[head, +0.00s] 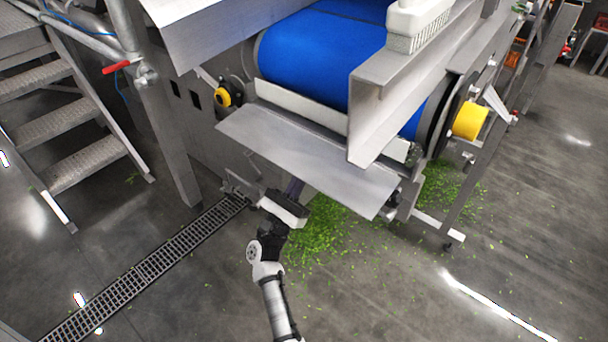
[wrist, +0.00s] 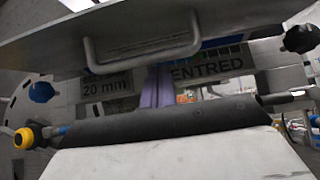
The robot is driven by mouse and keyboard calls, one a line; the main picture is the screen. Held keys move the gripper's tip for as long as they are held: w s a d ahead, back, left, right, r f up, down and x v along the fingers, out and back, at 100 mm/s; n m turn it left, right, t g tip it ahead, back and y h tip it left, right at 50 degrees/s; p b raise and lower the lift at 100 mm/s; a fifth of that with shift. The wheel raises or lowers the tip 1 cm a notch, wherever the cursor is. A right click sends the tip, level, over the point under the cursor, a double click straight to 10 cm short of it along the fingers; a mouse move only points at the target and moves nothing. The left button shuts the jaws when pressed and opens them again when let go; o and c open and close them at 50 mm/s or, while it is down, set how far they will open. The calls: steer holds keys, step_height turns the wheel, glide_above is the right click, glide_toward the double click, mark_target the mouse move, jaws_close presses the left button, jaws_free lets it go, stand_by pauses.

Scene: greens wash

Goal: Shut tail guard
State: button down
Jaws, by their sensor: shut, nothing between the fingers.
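The tail guard is a flat bare steel plate (head: 300,158). In the head view it stands out from the conveyor's near end, below the blue belt, so it is open. In the wrist view the guard (wrist: 215,18) spans the top, with a bent-rod handle (wrist: 130,63) on the face toward me. My gripper (head: 297,185) is at the guard's front lower edge, pointing up toward it. Its lavender fingers (wrist: 164,82) are together and empty, reaching up close to the handle's right side. I cannot tell whether they touch the guard.
The blue belt (head: 320,55) runs behind the guard. A white brush (head: 418,25) lies on the frame. Green scraps (head: 325,228) cover the floor below. A drain grate (head: 150,270) and metal stairs (head: 75,120) are at left.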

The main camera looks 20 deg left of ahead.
steer(key=shift+s, duration=0.2)
steer(key=shift+a+r, duration=0.1)
steer(key=shift+r, duration=0.1)
steer(key=shift+s+r+g+p, duration=0.2)
steer(key=shift+g+p, duration=0.1)
steer(key=shift+p, duration=0.3)
